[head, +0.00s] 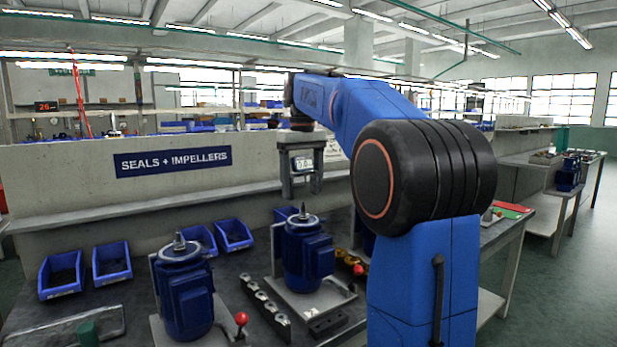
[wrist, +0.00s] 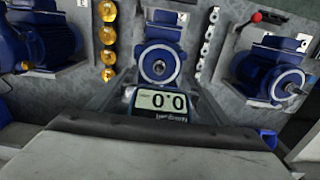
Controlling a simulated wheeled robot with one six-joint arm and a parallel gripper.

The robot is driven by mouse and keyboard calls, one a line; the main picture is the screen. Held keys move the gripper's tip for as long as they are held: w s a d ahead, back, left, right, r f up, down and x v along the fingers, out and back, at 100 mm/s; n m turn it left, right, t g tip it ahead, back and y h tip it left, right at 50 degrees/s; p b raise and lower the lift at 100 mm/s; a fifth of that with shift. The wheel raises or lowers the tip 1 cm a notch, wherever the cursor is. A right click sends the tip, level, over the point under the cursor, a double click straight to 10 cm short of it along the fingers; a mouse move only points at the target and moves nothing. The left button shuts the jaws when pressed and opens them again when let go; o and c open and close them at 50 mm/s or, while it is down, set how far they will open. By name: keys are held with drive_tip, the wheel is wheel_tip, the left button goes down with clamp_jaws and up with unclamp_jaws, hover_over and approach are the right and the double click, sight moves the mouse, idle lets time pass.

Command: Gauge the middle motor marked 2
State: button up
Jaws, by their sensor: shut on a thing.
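The middle motor (head: 308,258) is blue, with a pale top flange and an upright shaft, on a grey plate. In the wrist view the same motor (wrist: 160,60) is seen from above, with its round flange just beyond the gauge. No number on it can be read. My gripper (head: 303,188) is above the motor's shaft, with a visible gap between. It is shut on a small gauge (head: 303,163), whose display (wrist: 161,101) reads 0.0 in the wrist view. The gauge's underside is hidden.
A left motor (head: 187,295) with a red-knobbed lever (head: 241,318) stands nearer; another motor (wrist: 45,42) is mostly behind my arm in the head view. Silver parts (head: 266,305) and yellow parts (wrist: 108,30) flank the middle motor. Blue bins (head: 112,262) line the bench's back.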

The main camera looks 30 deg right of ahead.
sight(303, 212)
drive_tip(key=shift+f, duration=3.25)
drive_tip(key=shift+f, duration=0.2)
drive_tip(key=o, duration=1.4)
drive_tip(key=shift+c, duration=0.2)
drive_tip(key=shift+o, duration=0.8)
drive_tip(key=shift+r, duration=4.5)
